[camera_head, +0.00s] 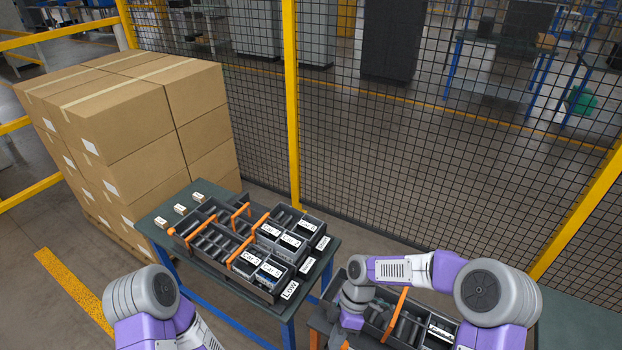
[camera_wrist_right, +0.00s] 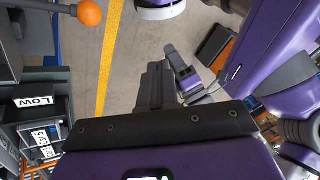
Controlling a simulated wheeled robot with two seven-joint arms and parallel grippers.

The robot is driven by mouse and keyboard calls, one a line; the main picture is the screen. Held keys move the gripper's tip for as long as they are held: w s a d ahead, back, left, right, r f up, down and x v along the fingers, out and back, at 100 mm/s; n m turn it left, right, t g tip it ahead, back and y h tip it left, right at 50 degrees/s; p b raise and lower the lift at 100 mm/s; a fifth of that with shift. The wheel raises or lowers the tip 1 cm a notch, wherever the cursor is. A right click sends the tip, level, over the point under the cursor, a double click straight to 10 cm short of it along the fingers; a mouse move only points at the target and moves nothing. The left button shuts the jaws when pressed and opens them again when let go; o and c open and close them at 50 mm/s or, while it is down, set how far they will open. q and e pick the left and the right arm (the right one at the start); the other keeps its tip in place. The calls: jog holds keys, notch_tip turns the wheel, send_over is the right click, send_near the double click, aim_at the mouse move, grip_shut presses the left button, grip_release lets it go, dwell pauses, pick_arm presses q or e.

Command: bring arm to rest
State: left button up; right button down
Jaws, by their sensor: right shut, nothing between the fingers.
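My right arm (camera_head: 404,268) comes in from the right in the head view. It bends down at its wrist over the near bench, and its fingers are hidden there. In the right wrist view my right gripper (camera_wrist_right: 154,86) is shut and empty, its dark fingers together against the floor behind. My left arm (camera_head: 150,306) is folded at the bottom left of the head view. Its gripper does not show there.
A dark table (camera_head: 163,234) holds black bins (camera_head: 213,246) with orange handles and label cards. A second black bin (camera_head: 412,327) sits under my right forearm. Stacked cartons (camera_head: 120,125) stand left. A mesh fence (camera_head: 420,140) runs behind. An orange knob (camera_wrist_right: 90,13) is near my right wrist.

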jog(key=s+d+f+m+t, duration=0.1)
jog(key=s+f+m+t, duration=0.2)
jog(key=s+f+m, duration=0.45)
jog(key=s+d+f+m+t, duration=0.2)
jog(key=s+f+m, duration=0.2)
jog(key=f+m, duration=0.7)
notch_tip(320, 180, down, 8)
jog(key=m+b, duration=0.2)
jog(key=b, duration=0.8)
jog(key=shift+d+t, duration=0.2)
jog(key=shift+t, duration=0.1)
jog(key=shift+m, duration=0.25)
